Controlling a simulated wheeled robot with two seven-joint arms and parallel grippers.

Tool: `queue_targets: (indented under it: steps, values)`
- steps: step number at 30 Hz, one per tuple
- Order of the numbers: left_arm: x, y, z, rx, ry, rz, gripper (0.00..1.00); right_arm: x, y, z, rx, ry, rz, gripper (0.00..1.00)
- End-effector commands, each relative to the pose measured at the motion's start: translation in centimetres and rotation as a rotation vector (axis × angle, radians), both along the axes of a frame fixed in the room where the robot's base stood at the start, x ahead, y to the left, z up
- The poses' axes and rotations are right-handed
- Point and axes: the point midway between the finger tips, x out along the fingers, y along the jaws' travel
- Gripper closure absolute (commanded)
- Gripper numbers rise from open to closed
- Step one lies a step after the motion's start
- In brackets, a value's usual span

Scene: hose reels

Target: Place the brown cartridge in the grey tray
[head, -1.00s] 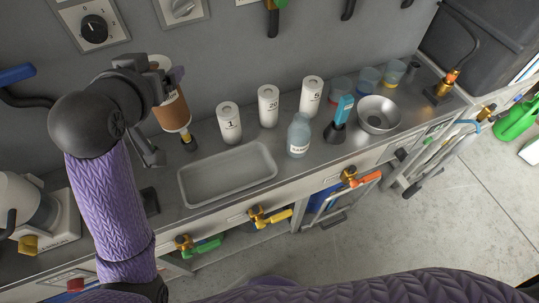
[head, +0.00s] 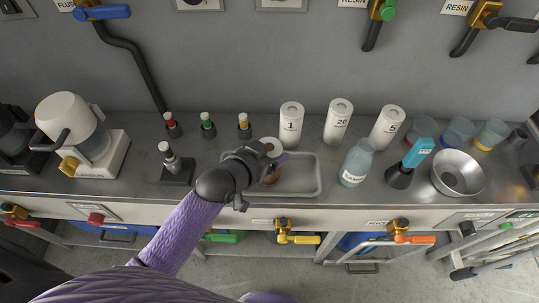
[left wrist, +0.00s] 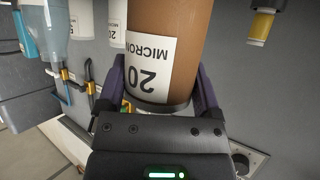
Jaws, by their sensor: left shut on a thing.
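The brown cartridge (head: 271,177) has a pale top cap and is mostly hidden behind my left gripper (head: 268,165) in the head view. In the left wrist view the cartridge (left wrist: 192,45) shows brown with a white label reading "20 MICRON". My left gripper (left wrist: 163,90) is shut around it, with a purple finger on each side. The grey tray (head: 303,175) is a shallow rectangle on the counter. The cartridge is over its left part; I cannot tell whether it touches the tray floor. My right gripper is not in view.
White cylinders (head: 291,124) stand behind the tray. A labelled bottle (head: 356,163), a blue-handled tool (head: 418,152) and a metal bowl (head: 457,173) are to the right. Small capped posts (head: 208,126) and a black-based fitting (head: 176,166) stand to the left. The tray's right part is empty.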

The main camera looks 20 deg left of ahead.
Motion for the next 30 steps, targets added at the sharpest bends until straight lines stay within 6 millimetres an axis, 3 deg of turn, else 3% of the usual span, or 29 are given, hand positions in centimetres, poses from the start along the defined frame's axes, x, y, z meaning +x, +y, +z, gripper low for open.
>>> queue_targets:
  steps: [9, 10, 12, 21, 30]
  values:
    - [0.1, 0.0, -0.3, -0.001, -0.003, 0.0, 0.95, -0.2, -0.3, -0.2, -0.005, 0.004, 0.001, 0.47]
    - [0.0, 0.0, -0.3, -0.001, -0.002, 0.0, 0.13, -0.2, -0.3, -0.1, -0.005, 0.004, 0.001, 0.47]
    - [0.0, 0.0, -0.2, -0.001, -0.002, 0.0, 0.0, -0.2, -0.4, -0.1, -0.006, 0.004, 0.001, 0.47]
    - [-0.3, 0.1, 0.4, 0.0, -0.002, 0.001, 0.0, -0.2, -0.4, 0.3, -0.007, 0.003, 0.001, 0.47]
    - [-6.0, 1.9, 3.5, 0.001, 0.001, -0.001, 0.0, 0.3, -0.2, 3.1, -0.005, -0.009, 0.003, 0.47]
